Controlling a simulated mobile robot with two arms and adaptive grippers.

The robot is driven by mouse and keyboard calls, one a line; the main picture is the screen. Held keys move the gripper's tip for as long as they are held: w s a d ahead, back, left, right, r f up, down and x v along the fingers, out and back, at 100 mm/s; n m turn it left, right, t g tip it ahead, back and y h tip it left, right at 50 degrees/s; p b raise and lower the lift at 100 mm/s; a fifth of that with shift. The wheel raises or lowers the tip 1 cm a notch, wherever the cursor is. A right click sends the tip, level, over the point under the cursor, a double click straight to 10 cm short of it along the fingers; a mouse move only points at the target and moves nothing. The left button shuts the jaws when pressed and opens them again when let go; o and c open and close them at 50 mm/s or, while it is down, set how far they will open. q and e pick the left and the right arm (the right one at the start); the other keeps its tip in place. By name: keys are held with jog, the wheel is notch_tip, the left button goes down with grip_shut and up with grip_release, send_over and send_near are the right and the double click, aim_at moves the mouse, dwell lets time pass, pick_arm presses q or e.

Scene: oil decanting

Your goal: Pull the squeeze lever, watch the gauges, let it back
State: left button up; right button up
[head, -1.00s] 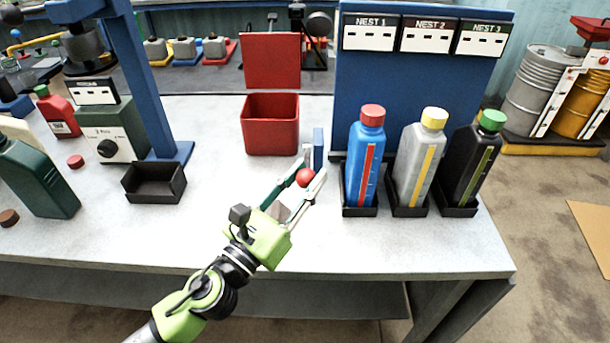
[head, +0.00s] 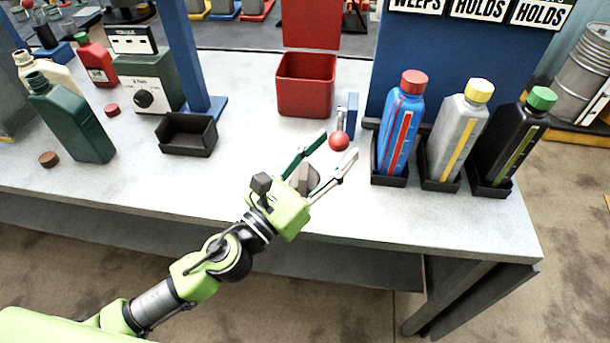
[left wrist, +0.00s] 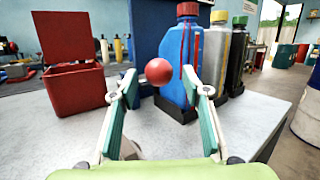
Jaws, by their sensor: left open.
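The squeeze lever has a red ball knob (head: 339,140) on a short stem beside a small blue post (head: 353,112) at the worktop's middle. My left gripper (head: 337,150) is open, its fingertips around the near side of the knob with visible gaps. In the left wrist view the knob (left wrist: 158,71) shows between the spread fingers (left wrist: 167,88). The gauges' three panels read WEEPS (head: 417,4), HOLDS (head: 479,8) and HOLDS (head: 541,13); their tops are cut off. Below them stand blue (head: 388,135), grey (head: 447,140) and black (head: 505,145) bottles. My right gripper is not in view.
A red open bin (head: 306,97) stands behind the lever. A black tray (head: 187,140), a green gauge box (head: 145,85) and a dark green bottle (head: 75,125) are on the left. Two loose caps lie there. The worktop's front middle is clear.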

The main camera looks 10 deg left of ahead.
pick_arm(q)
jog(key=v, duration=1)
jog(key=shift+f, duration=0.15)
dwell(2.8)
